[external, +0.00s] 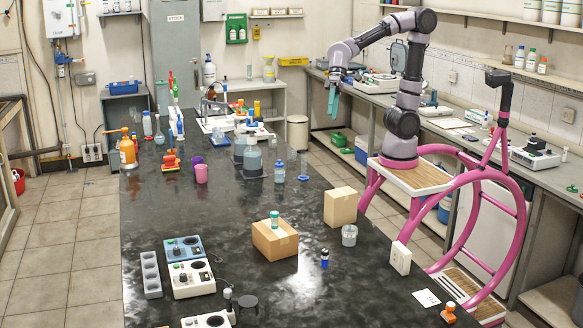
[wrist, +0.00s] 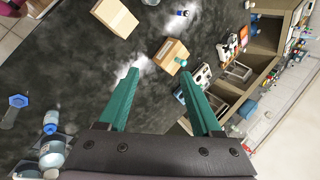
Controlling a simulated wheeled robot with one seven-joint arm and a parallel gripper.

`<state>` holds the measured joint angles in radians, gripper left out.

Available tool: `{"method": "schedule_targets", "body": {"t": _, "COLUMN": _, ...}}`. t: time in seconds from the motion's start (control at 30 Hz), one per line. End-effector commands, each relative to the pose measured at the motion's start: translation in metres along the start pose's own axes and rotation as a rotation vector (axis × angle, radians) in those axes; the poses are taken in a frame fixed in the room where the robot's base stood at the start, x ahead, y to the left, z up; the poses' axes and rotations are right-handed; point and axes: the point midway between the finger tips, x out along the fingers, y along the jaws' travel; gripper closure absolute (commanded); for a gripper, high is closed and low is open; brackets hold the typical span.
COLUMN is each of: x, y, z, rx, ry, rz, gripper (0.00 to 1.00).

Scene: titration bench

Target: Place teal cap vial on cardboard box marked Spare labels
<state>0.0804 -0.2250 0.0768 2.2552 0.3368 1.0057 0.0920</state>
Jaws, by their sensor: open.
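The teal cap vial (external: 275,219) stands upright on top of a cardboard box (external: 275,242) on the dark bench in the external view. In the wrist view the vial (wrist: 182,62) shows on that box (wrist: 168,56), beyond and between my fingertips. A second, plain-looking cardboard box (external: 340,207) stands behind it to the right; it also shows in the wrist view (wrist: 115,17). No marking is readable on either box, so I cannot tell which says Spare labels. My gripper (external: 333,102) has teal fingers, open and empty, high above the bench's right side, away from the vial.
Hotplate-like devices (external: 192,278) and a grey rack (external: 151,275) are at front left. Bottles (external: 253,160) crowd farther back.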

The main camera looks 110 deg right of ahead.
Motion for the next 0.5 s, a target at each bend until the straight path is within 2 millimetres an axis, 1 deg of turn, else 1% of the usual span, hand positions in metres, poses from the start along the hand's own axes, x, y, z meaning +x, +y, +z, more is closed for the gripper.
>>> {"method": "schedule_targets", "body": {"t": 0.03, "x": -0.018, "y": 0.011, "z": 0.012, "rx": -0.067, "ry": 0.054, "rz": 0.003, "gripper": 0.34}}
{"method": "schedule_targets", "body": {"t": 0.1, "x": -0.038, "y": 0.028, "z": 0.025, "rx": -0.154, "ry": 0.121, "rz": 0.016, "gripper": 0.34}}
{"method": "schedule_targets", "body": {"t": 0.2, "x": -0.061, "y": 0.051, "z": 0.04, "rx": -0.266, "ry": 0.211, "rz": 0.034, "gripper": 0.34}}
{"method": "schedule_targets", "body": {"t": 0.3, "x": -0.077, "y": 0.071, "z": 0.051, "rx": -0.353, "ry": 0.284, "rz": 0.048, "gripper": 0.34}}
{"method": "schedule_targets", "body": {"t": 0.4, "x": -0.086, "y": 0.085, "z": 0.057, "rx": -0.409, "ry": 0.333, "rz": 0.059, "gripper": 0.34}}
{"method": "schedule_targets", "body": {"t": 0.5, "x": -0.09, "y": 0.092, "z": 0.06, "rx": -0.439, "ry": 0.358, "rz": 0.065, "gripper": 0.34}}
